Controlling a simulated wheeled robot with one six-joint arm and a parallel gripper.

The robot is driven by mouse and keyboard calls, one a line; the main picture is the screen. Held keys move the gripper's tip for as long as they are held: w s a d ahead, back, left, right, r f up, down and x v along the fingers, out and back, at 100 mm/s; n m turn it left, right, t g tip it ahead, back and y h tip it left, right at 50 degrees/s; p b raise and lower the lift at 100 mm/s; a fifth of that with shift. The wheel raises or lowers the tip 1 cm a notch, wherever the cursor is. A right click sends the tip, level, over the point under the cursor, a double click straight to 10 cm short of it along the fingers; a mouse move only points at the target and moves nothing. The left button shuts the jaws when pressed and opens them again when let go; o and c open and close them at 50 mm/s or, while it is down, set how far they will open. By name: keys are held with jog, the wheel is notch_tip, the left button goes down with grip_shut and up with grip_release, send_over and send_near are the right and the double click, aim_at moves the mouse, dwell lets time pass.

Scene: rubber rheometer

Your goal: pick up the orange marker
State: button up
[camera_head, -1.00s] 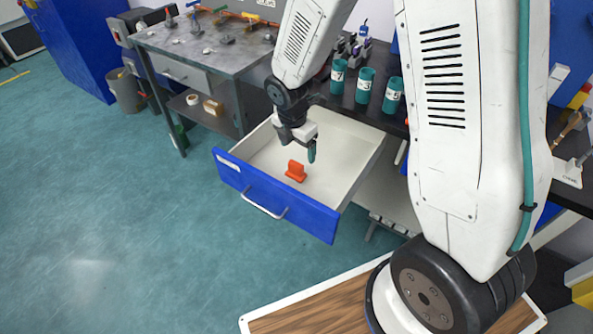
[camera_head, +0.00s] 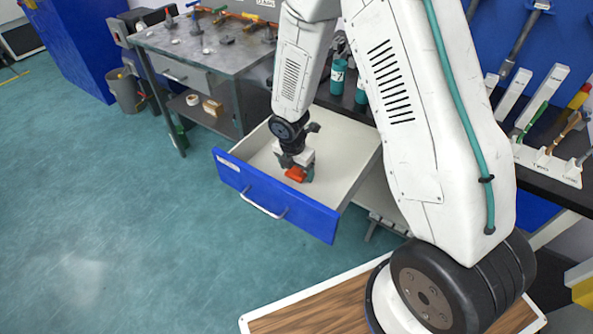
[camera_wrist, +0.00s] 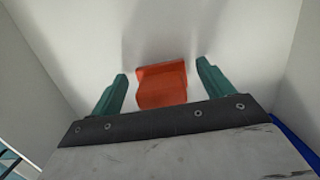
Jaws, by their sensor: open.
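The orange marker (camera_head: 295,174) stands on the white floor of the open blue-fronted drawer (camera_head: 272,207). In the head view my gripper (camera_head: 297,176) is down inside the drawer at the marker and hides part of it. In the wrist view the marker (camera_wrist: 162,85) lies between the two teal fingers of my gripper (camera_wrist: 161,82), with a visible gap on each side. The gripper is open and not closed on the marker.
The drawer walls surround my gripper closely, with the white side walls (camera_wrist: 40,70) near in the wrist view. A grey workbench (camera_head: 205,48) with small items stands behind left. Teal numbered cups (camera_head: 338,80) stand on the dark counter behind. The floor at left is clear.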

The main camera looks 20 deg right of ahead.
jog(key=c, duration=1.1)
notch_tip(320, 180, up, 10)
jog(key=shift+o, duration=1.4)
jog(key=shift+c, duration=0.7)
jog(key=shift+o, duration=0.4)
jog(key=shift+r, duration=0.1)
